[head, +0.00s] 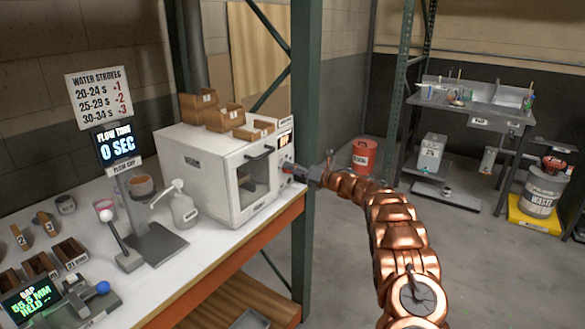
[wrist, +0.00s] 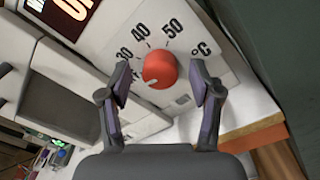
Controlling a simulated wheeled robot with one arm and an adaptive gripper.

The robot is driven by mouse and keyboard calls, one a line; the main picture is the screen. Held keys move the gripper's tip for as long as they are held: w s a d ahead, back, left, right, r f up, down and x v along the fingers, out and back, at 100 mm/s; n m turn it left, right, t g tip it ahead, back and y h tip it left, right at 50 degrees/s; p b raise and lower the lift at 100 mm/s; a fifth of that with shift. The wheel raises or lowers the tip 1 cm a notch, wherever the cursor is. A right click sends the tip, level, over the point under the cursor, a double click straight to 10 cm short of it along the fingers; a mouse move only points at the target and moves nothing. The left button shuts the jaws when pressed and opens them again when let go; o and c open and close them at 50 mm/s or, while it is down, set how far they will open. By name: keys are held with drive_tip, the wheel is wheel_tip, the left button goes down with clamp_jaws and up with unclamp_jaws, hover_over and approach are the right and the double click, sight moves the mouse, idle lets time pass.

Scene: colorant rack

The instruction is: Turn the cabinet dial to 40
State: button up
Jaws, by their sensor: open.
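The white cabinet (head: 215,175) stands on the bench at the left in the head view, with a door at its front. Its red round dial (wrist: 158,68) is large in the wrist view, on a white panel marked 40, 50, °C and a partly covered number ending in 0. A small pale mark shows on the dial's lower left; its exact reading is hard to tell. My gripper (wrist: 160,75) is open, with one finger on each side of the dial and visible gaps between. In the head view my gripper (head: 303,172) is at the cabinet's right front and largely covers the dial.
A green rack post (head: 306,120) rises close behind my gripper. Small brown bins (head: 222,117) sit on the cabinet. A pump bottle (head: 184,210) and a flow cup stand (head: 150,240) are to its left. A red bucket (head: 365,156) stands on the floor beyond.

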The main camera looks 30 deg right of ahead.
drive_tip(key=shift+w+a, duration=0.15)
drive_tip(key=shift+w, duration=0.1)
drive_tip(key=c, duration=1.1)
